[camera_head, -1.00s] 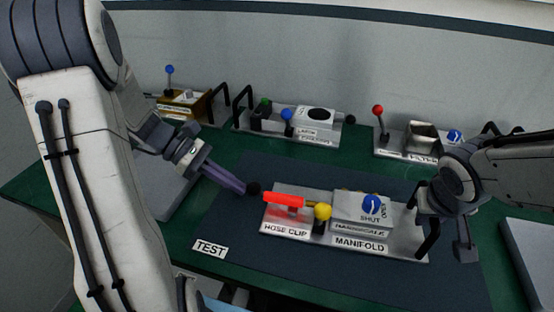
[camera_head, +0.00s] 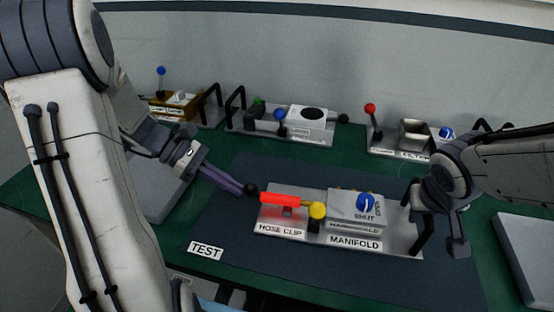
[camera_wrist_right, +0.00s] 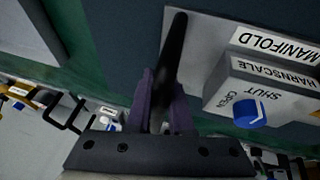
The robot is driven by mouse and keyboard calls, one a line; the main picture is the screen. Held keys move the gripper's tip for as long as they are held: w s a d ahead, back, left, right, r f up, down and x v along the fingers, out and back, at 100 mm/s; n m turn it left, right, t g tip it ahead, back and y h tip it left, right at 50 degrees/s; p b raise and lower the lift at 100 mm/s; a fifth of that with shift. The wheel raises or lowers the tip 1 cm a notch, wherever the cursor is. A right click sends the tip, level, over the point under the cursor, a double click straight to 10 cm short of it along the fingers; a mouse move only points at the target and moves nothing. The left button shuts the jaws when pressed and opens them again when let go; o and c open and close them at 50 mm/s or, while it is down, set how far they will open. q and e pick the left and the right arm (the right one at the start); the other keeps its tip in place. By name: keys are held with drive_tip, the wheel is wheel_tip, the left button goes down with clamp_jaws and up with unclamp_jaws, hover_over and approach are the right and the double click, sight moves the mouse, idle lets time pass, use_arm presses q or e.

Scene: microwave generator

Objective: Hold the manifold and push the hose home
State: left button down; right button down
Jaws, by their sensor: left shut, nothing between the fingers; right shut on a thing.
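The manifold (camera_head: 395,246) is a grey plate unit on the dark mat, with a blue knob (camera_head: 365,201) by SHUT and OPEN labels. On its left part, marked HOSE CLIP, are a red bar (camera_head: 280,198) and a yellow ball (camera_head: 317,210). A black ball (camera_head: 250,189), perhaps the hose end, is just left of the red bar. My left gripper (camera_head: 240,187) is shut and empty, its purple tips at this ball; contact is unclear. My right gripper (camera_wrist_right: 163,95) is shut on the manifold's black handle (camera_wrist_right: 175,45), which also shows in the head view (camera_head: 424,236).
Behind stand a brass-coloured unit (camera_head: 172,107), a grey unit with a black-handled end (camera_head: 305,118) and a unit with a red ball lever (camera_head: 370,108). A TEST label (camera_head: 206,251) lies front left. A grey slab (camera_head: 532,250) is at the right. The front mat is clear.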

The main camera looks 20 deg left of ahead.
sight(246, 185)
use_arm(q)
drive_tip(key=shift+d, duration=0.4)
use_arm(e)
drive_tip(key=shift+s+f, duration=0.2)
use_arm(q)
drive_tip(key=shift+d, duration=0.75)
drive_tip(key=shift+w+d, duration=0.1)
drive_tip(key=shift+d, duration=1.2)
drive_tip(key=shift+a+r, duration=1.3)
drive_tip(key=shift+r, duration=0.2)
